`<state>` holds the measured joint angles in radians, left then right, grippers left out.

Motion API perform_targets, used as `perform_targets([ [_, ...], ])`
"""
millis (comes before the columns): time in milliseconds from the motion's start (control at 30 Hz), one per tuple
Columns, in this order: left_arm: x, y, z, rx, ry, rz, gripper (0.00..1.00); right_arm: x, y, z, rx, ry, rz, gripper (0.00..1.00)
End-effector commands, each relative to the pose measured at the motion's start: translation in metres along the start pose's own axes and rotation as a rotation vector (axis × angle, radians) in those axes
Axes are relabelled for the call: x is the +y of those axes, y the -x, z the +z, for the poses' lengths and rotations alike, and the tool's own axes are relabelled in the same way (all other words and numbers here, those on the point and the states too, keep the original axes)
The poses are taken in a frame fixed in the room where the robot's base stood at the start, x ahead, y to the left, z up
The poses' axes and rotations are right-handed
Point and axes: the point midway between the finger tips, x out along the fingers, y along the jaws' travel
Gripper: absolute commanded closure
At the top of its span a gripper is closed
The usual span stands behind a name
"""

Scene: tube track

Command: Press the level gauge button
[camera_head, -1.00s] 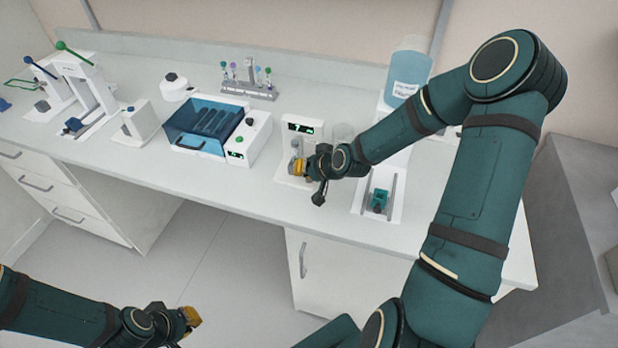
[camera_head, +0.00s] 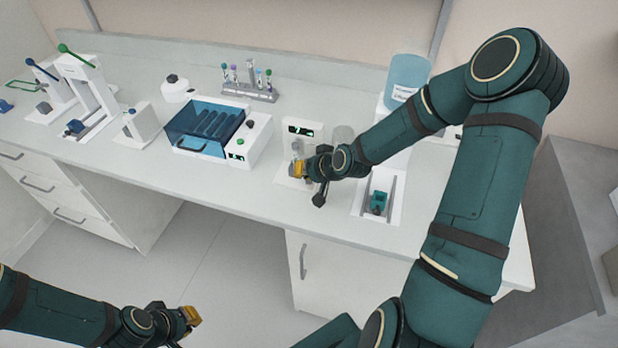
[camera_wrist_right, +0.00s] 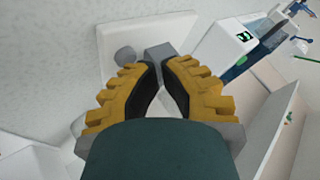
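A white unit with a small dark display (camera_head: 303,129) stands on the bench just behind my right gripper (camera_head: 297,168). I take it for the level gauge, but no label is readable. In the right wrist view, a white plate (camera_wrist_right: 118,35) carries a grey round part (camera_wrist_right: 125,56) and a grey block (camera_wrist_right: 160,52). I cannot tell which is the button. My right gripper (camera_wrist_right: 160,66) has its yellow fingertips close together beside the grey block; contact is not clear. My left gripper (camera_head: 190,316) hangs low in front of the bench, its fingers unclear.
A blue-lidded box (camera_head: 204,128) with a control unit (camera_head: 252,138) stands left of the display unit. A tube rack (camera_head: 250,92) is behind it. A blue container (camera_head: 407,75) and a slotted stand with a teal part (camera_head: 378,203) are to the right.

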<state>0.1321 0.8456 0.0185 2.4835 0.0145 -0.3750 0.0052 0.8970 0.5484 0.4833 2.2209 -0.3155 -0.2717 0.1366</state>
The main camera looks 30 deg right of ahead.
Motion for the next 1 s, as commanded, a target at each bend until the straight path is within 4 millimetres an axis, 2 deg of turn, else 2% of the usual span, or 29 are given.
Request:
perform_targets([
  [267, 0.000, 0.001, 0.000, 0.000, 0.000, 0.000, 1.00, -0.002, 0.001, -0.003, 0.006, 0.003, -0.002, 1.00],
  [800, 0.013, 0.035, -0.005, 0.000, 0.000, 0.000, 1.00, -0.025, 0.033, -0.027, 0.010, 0.004, -0.002, 1.00],
  [1000, 0.014, 0.037, -0.005, 0.000, 0.000, 0.000, 1.00, -0.027, 0.036, -0.029, 0.009, 0.003, -0.002, 1.00],
])
